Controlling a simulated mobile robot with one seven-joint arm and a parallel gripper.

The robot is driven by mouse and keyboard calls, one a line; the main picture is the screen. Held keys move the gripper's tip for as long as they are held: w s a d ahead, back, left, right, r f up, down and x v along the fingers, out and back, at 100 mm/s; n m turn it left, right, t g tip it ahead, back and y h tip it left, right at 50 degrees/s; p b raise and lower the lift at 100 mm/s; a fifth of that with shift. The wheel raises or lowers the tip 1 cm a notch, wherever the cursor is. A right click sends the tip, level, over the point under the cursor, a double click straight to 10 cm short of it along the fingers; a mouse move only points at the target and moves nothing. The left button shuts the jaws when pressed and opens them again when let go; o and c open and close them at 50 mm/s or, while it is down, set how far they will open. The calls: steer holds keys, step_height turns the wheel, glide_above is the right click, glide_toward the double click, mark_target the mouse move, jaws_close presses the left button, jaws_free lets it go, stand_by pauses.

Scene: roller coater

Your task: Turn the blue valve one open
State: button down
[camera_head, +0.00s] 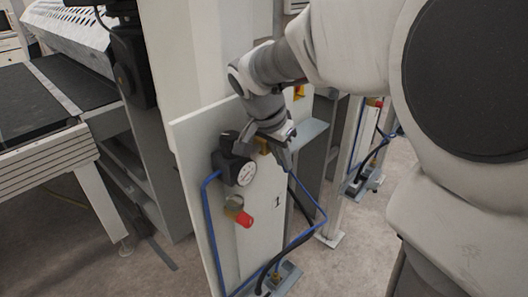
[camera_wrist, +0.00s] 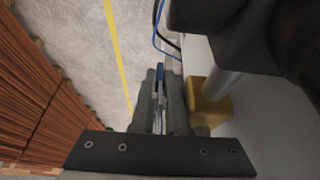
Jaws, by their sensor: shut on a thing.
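The blue valve handle (camera_wrist: 160,73) shows in the wrist view as a narrow blue strip between my fingertips. My gripper (camera_wrist: 160,90) is shut on it. A brass valve body (camera_wrist: 208,98) is just right of the fingers. In the head view my gripper (camera_head: 266,152) reaches down in front of the white panel (camera_head: 262,217) marked "1", right of a round gauge (camera_head: 245,174).
A red knob (camera_head: 244,219) is below the gauge. Blue hose (camera_head: 323,215) and black hose loop at the panel's right and bottom. A second station with a red knob (camera_head: 375,102) stands behind at the right. A machine with a black belt (camera_head: 38,103) is at the left.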

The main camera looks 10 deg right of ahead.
steer(key=shift+w+d+t+h+b, duration=0.15)
steer(key=shift+t+h+b, duration=0.3)
steer(key=shift+b, duration=0.85)
steer(key=shift+r, duration=0.2)
steer(key=c, duration=0.9)
jaws_free()
steer(key=v, duration=0.5)
steer(key=p+v, duration=0.1)
steer(key=v, duration=0.5)
steer(key=p+v, duration=0.1)
steer(key=v, duration=0.5)
steer(key=shift+a, duration=0.35)
